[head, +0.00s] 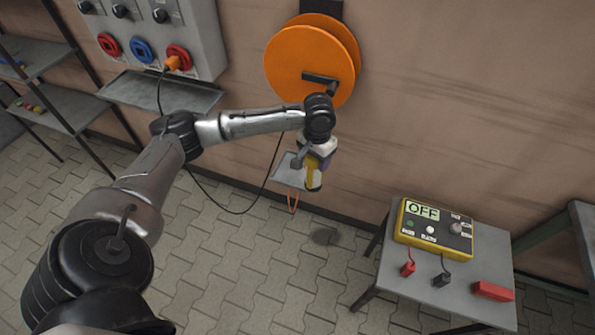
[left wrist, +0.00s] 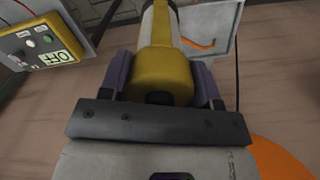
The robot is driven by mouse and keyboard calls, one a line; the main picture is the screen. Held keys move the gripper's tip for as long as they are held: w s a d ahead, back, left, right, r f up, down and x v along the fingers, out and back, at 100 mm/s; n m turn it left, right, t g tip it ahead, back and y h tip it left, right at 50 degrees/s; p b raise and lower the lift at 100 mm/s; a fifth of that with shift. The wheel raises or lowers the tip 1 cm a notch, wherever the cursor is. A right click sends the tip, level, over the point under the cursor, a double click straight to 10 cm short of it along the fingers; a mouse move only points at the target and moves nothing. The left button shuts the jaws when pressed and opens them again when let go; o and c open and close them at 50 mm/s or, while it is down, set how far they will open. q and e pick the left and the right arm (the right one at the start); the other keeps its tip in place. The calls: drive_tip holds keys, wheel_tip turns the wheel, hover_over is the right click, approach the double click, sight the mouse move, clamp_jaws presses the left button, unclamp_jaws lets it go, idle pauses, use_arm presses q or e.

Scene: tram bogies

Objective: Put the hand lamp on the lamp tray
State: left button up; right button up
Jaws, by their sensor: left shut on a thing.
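The yellow hand lamp (head: 313,179) hangs below my left gripper (head: 317,158), in front of the wall. In the left wrist view the lamp (left wrist: 161,72) sits between the two purple-grey fingers, which are shut on its yellow body; a pale section and darker end lie beyond. A small grey plate (head: 286,167) at the wall, possibly the lamp tray, shows just behind and left of the lamp. The left wrist view shows this plate (left wrist: 226,20) beside the lamp, with an orange loop by it. I cannot tell whether lamp and plate touch. My right gripper is not in view.
An orange cable reel (head: 300,58) is on the wall above the gripper. A black cable (head: 235,211) hangs from the socket panel (head: 150,35), above a grey shelf (head: 150,94). A yellow OFF box (head: 435,231) stands on a table (head: 430,285) at right.

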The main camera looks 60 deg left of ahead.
use_arm(q)
drive_tip(key=w+a+m, duration=0.2)
drive_tip(key=a+m, duration=1.2)
drive_tip(key=m, duration=0.4)
wheel_tip(320, 180, down, 10)
drive_tip(key=b, duration=0.3)
drive_tip(key=shift+w, duration=0.15)
drive_tip(key=shift+f, duration=0.1)
drive_tip(key=o, duration=1.3)
